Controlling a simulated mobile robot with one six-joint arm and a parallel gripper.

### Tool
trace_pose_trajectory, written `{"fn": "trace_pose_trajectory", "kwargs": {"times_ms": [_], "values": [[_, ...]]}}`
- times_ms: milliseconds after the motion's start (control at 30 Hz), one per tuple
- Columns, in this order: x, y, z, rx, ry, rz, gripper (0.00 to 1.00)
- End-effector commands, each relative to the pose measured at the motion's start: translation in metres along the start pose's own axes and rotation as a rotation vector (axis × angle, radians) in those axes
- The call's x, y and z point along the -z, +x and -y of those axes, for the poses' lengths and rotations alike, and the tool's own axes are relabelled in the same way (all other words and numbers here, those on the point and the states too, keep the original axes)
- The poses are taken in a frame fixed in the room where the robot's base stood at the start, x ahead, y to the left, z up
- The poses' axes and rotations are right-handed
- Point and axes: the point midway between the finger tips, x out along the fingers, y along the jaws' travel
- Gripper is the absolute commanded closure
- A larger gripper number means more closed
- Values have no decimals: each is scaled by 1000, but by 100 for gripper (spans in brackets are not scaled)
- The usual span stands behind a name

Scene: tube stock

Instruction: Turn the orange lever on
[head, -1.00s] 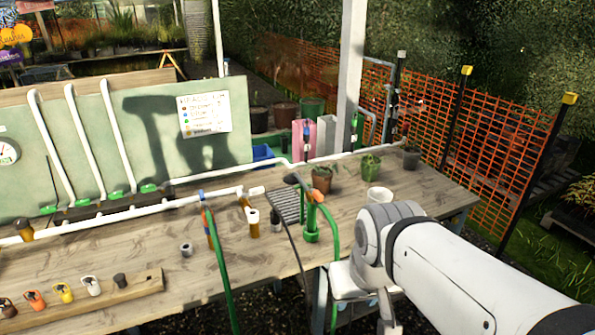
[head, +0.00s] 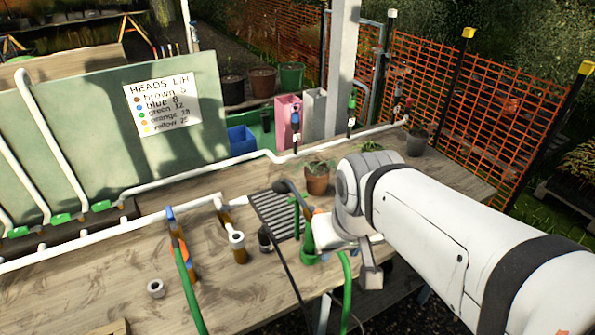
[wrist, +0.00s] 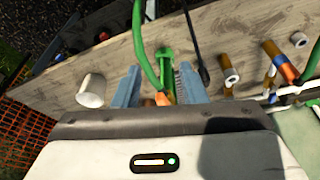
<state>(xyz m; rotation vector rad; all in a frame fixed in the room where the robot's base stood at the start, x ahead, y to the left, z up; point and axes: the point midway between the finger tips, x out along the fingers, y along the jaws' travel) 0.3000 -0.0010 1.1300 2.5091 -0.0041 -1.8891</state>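A small orange piece (wrist: 162,98), which looks like the orange lever, shows between my fingers in the wrist view. It sits by a green fitting (wrist: 166,62) on the table; a green hose runs close by. My gripper (wrist: 157,76) is open, one grey-blue finger on each side; I cannot tell whether either touches the lever. In the head view the green fitting (head: 308,242) stands just left of my gripper, and my arm hides part of the orange piece (head: 316,212). Another orange part (head: 182,262) is on a blue-capped riser further left.
The wooden table (head: 225,285) also bears a brown-and-white pipe stub (head: 237,247), a black grate (head: 275,214), a potted plant (head: 317,182) and white piping. A white pot (wrist: 91,90) stands left of my fingers in the wrist view. A black cable runs beside the fitting.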

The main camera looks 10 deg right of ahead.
Motion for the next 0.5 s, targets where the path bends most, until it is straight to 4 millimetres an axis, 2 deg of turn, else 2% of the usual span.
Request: {"fn": "trace_pose_trajectory", "kwargs": {"times_ms": [167,267,367,500], "values": [[2,0,0,0,-3,3,62],[13,-3,0,1,-23,24,62],[36,-7,-5,2,-61,66,62],[78,-7,-5,12,-148,144,62]]}}
